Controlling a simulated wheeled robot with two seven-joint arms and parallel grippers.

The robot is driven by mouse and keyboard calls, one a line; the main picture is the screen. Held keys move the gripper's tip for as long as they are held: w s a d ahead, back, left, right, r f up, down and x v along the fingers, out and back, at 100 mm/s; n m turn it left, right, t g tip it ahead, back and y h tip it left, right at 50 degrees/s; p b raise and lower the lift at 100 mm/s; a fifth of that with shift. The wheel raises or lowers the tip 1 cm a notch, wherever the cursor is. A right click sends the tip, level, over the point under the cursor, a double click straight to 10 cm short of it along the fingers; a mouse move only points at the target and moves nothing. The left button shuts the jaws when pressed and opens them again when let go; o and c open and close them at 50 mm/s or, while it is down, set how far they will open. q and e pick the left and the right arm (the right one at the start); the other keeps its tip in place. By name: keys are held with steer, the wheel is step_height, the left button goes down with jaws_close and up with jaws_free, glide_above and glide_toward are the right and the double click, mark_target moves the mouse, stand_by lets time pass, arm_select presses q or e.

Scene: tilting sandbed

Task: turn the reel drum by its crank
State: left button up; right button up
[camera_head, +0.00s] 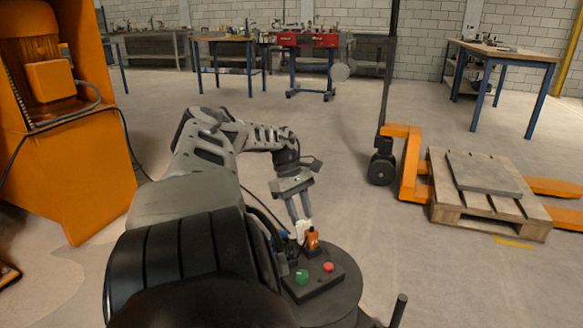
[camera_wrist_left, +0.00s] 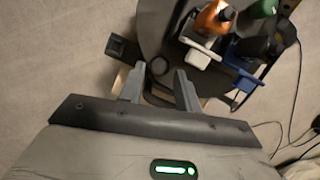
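I cannot make out the reel drum or its crank for certain in either view. My left gripper (camera_head: 304,218) points down over a dark round platform (camera_head: 350,296) in the head view. In the left wrist view the gripper's two fingers (camera_wrist_left: 157,80) stand apart, with nothing visibly held between them. A dark ring (camera_wrist_left: 158,67) and a small dark square block (camera_wrist_left: 122,47) show just past the fingertips; what they belong to is unclear. A short black post (camera_head: 398,310) stands at the bottom right of the head view. My right gripper is out of view.
An orange bottle-like item (camera_head: 312,238) and a white one (camera_wrist_left: 197,58) are close beside the fingers. A box with green and red buttons (camera_head: 329,268) sits nearby. An orange machine (camera_head: 70,160) stands left; a pallet truck (camera_head: 400,165) and wooden pallet (camera_head: 465,215) stand right.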

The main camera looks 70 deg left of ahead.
arm_select(q)
steer(key=p+v, duration=0.1)
steer(key=v, duration=1.1)
